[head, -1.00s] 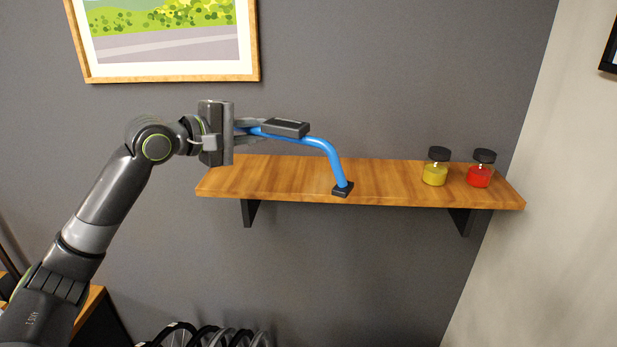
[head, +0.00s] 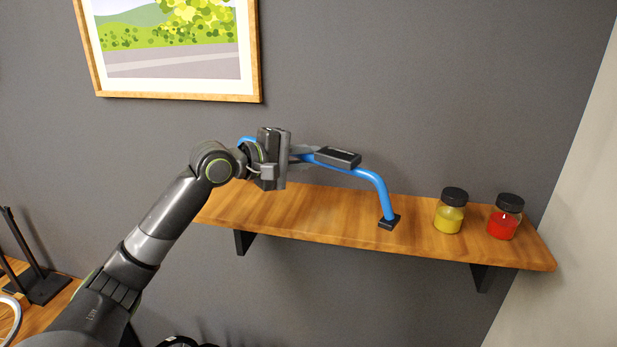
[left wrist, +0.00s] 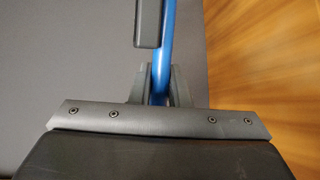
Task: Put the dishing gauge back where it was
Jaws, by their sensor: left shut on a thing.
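The dishing gauge is a blue curved bar (head: 376,184) with a dark block (head: 338,157) on its top and a small black foot (head: 389,222) at its right end. My left gripper (head: 305,155) is shut on the blue bar, left of the dark block. The foot shows over the wooden shelf (head: 290,213); I cannot tell whether it touches the wood. Part of the bar's left end shows behind my wrist. In the left wrist view the blue bar (left wrist: 160,85) runs between the fingers (left wrist: 157,88). My right gripper is not in view.
A yellow jar (head: 450,212) and a red jar (head: 505,218), both with black lids, stand on the shelf right of the gauge. A framed picture (head: 180,97) hangs above. A black stand (head: 45,287) is at lower left. The shelf's left part looks clear.

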